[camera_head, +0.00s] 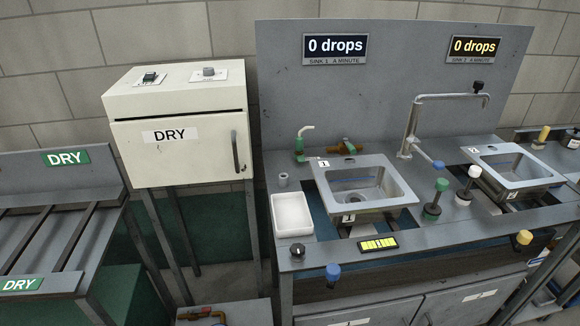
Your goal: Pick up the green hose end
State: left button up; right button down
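The other is an upright green-topped piece (436,199) with a dark green base, between the two sinks. I cannot tell for sure which is the green hose end. Neither of my grippers is in view, and nothing is seen touching either item.
A white tray (291,228) lies left of sink 1. A white-topped piece (470,180) stands near the green-topped one. A DRY cabinet (180,150) stands left.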

aim_at(299, 140)
jog(key=i+l+u, duration=0.2)
jog(key=l+u, duration=0.25)
jog(key=i+l+u, duration=0.1)
jog(key=l+u, duration=0.25)
jog(key=u, duration=0.15)
jog(key=l+u, duration=0.45)
